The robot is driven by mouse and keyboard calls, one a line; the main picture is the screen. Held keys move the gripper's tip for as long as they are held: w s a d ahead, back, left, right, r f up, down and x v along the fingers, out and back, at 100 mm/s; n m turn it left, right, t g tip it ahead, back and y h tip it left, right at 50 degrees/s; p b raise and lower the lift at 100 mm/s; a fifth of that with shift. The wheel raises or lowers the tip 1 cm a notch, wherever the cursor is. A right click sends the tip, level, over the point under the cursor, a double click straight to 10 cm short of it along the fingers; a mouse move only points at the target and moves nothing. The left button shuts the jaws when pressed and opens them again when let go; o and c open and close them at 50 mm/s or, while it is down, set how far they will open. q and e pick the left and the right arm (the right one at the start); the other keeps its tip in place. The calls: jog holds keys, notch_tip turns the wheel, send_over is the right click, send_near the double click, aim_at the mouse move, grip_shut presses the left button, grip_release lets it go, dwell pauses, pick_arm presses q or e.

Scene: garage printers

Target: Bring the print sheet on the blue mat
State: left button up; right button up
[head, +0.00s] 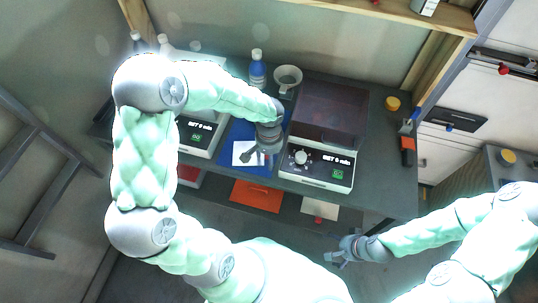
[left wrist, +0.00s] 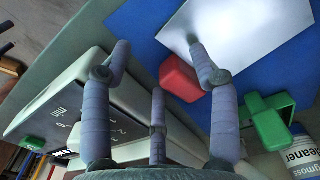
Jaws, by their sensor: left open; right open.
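A white print sheet (head: 243,153) lies on the blue mat (head: 237,131) between the two printers. In the left wrist view the sheet (left wrist: 245,28) lies at the top, on the blue mat (left wrist: 147,22). My left gripper (head: 258,157) is open and empty over the mat, at the sheet's right side in the head view. In the left wrist view its fingers (left wrist: 159,60) are spread, and one fingertip overlaps the sheet's edge; I cannot tell whether it touches. The gripper hides part of the mat. My right gripper (head: 342,250) is open and empty, in front of the bench.
A printer (head: 316,169) with a dark lid stands right of the mat, another (head: 198,136) left. A red block (left wrist: 180,78) and green block (left wrist: 264,118) are near my left fingers. An orange panel (head: 257,196) lies below.

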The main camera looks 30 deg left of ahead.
pick_arm(q)
jog(key=shift+r, duration=0.2)
pick_arm(e)
jog(key=shift+r, duration=0.1)
pick_arm(q)
jog(key=shift+r+p, duration=2.15)
jog(key=shift+r, duration=0.7)
pick_arm(e)
notch_tip(320, 180, up, 4)
jog(key=shift+r, duration=0.1)
pick_arm(q)
jog(key=shift+s+f, duration=0.1)
pick_arm(e)
jog(key=shift+s, duration=0.1)
